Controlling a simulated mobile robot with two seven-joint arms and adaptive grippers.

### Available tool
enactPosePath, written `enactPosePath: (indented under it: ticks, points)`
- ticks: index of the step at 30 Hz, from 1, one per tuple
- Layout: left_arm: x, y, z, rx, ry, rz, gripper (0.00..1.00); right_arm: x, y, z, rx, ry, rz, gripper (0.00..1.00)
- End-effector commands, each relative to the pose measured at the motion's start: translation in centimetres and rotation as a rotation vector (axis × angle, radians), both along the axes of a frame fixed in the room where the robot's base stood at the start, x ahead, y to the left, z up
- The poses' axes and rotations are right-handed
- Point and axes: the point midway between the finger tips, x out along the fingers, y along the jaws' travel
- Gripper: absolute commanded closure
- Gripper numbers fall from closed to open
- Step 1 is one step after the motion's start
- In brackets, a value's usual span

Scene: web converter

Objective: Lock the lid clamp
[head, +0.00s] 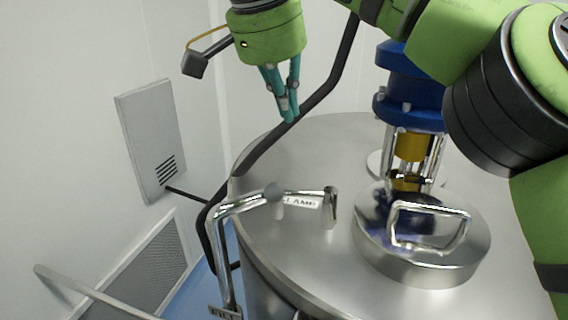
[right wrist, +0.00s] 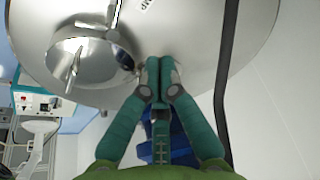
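A round steel lid (head: 385,247) with a loop handle (head: 428,248) sits on top of the steel tank (head: 325,135). The lever appears apart from the lid. My right gripper (head: 288,118) is above the tank's back-left edge, fingers together and empty. Its fingertips (right wrist: 160,64) also touch in the right wrist view. My left gripper does not show.
A blue motor unit (head: 410,100) stands behind the lid. A black hose (head: 335,80) runs behind my right gripper. A wall panel (head: 150,140) is at left.

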Motion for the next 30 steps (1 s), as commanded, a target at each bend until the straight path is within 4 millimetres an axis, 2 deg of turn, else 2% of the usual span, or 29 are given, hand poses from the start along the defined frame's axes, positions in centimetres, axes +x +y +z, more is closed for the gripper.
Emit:
enactPosePath:
  ticks: [4, 7, 12, 19, 24, 30]
  points:
    - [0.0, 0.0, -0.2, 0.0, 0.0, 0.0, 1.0, 0.2, -0.2, -0.6, 0.001, 0.001, -0.001, 1.0]
    - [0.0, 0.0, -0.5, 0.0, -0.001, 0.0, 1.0, 0.5, -0.5, -1.8, -0.001, 0.002, 0.0, 1.0]
    - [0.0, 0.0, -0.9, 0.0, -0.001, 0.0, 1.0, 1.4, -1.2, -5.0, -0.001, 0.004, 0.0, 1.0]
    - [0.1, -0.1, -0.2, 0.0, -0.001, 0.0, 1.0, 2.7, -2.2, -9.4, -0.001, 0.005, 0.0, 1.0]
    - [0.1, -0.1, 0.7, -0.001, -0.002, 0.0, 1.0, 0.8, -0.7, -9.7, -0.001, 0.001, 0.004, 1.0]
    - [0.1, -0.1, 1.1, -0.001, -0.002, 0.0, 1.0, -0.3, 0.2, -10.1, 0.0, 0.0, 0.001, 1.0]
